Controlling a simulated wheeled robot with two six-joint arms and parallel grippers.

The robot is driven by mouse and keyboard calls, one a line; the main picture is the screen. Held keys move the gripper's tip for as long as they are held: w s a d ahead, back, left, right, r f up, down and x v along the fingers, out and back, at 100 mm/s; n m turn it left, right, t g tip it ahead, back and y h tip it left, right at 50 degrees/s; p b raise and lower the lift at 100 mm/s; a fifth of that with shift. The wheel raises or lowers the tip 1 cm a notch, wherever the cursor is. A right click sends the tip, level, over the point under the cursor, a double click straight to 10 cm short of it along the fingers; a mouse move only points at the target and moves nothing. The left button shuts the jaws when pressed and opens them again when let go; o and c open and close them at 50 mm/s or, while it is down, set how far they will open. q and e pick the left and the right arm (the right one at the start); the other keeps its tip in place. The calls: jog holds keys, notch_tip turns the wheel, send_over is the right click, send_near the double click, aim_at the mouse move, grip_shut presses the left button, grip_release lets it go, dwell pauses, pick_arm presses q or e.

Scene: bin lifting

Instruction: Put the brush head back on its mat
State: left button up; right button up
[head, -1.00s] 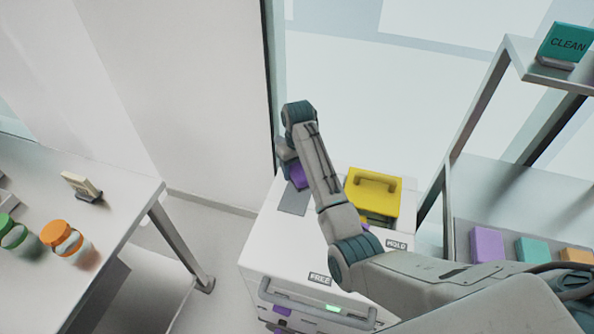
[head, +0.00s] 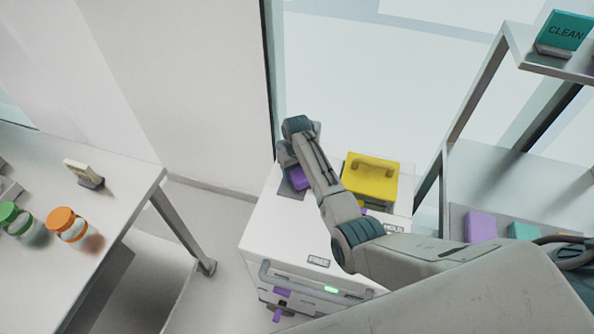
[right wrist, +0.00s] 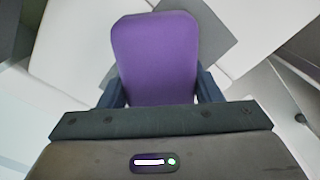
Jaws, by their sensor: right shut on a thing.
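My right gripper (head: 294,168) is at the far left part of the white cart top. It is shut on a purple block with rounded corners, the brush head (head: 298,179). In the right wrist view the brush head (right wrist: 157,58) sits between the two dark fingers. A flat grey mat (right wrist: 208,28) shows behind and to the right of it there. In the head view only a sliver of this mat (head: 288,193) shows beside the brush head. I cannot tell whether the brush head touches the mat. My left gripper is not in view.
A yellow bin (head: 371,178) with a handle stands on the cart (head: 285,232), right of my forearm. The cart has a front handle and a FREE label. A shelf at right holds coloured blocks and a CLEAN sign (head: 566,30). A table (head: 55,160) with jars stands at left.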

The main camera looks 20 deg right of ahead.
jog(key=o, duration=0.9)
jog(key=shift+f, duration=0.1)
notch_tip(320, 180, up, 12)
jog(key=shift+r+b, duration=0.15)
jog(key=shift+b, duration=0.7)
